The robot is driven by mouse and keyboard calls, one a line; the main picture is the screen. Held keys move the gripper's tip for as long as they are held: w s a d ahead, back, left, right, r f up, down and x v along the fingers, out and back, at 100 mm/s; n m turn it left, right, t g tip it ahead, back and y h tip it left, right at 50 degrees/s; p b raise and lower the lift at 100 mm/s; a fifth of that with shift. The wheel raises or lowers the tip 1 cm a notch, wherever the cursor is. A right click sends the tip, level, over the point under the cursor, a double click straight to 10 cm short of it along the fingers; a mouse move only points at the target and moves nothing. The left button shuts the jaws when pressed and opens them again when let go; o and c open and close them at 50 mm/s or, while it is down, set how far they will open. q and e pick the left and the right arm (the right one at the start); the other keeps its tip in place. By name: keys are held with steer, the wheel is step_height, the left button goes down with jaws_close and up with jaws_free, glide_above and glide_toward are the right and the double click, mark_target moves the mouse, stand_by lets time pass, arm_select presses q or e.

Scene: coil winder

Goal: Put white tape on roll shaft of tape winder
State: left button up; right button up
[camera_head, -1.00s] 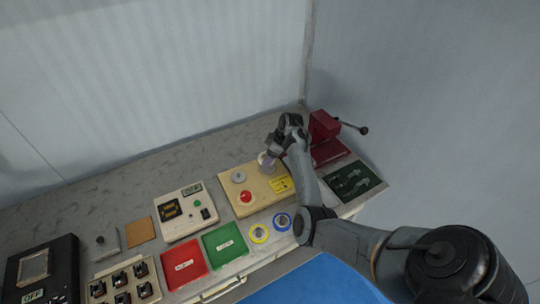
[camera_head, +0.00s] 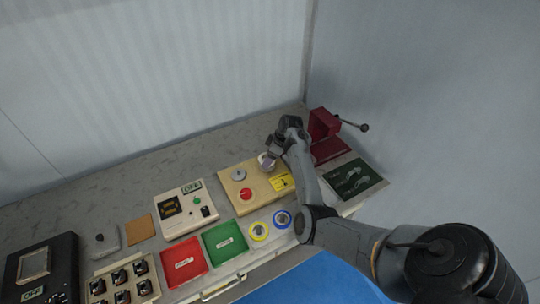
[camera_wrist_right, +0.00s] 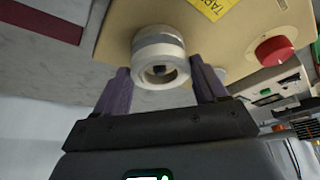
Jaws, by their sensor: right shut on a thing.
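The tape winder (camera_head: 238,206) is a beige base with a yellow label, a red button (camera_head: 246,194) and a grey disc (camera_head: 239,174). The white tape (camera_wrist_right: 160,48), a pale ring, is at the winder's far right part; in the head view it is a small pale shape (camera_head: 266,160). My right gripper (camera_head: 270,152) is over that part of the winder. In the right wrist view its two purple fingers (camera_wrist_right: 163,84) flank the tape, shut on it. Something dark shows in the ring's hole; whether the shaft is through it I cannot tell. My left gripper is out of view.
A red press (camera_head: 325,125) with a lever stands right of the winder, behind a dark green mat (camera_head: 353,179). Green (camera_head: 225,243) and red (camera_head: 184,262) trays and a control box (camera_head: 185,211) are left.

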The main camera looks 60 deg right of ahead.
steer(key=shift+f, duration=0.65)
steer(key=shift+f, duration=0.15)
steer(key=o, duration=1.1)
steer(key=p+v, duration=0.1)
steer(key=v, duration=0.9)
steer(key=shift+r, duration=0.4)
steer(key=shift+s, duration=0.2)
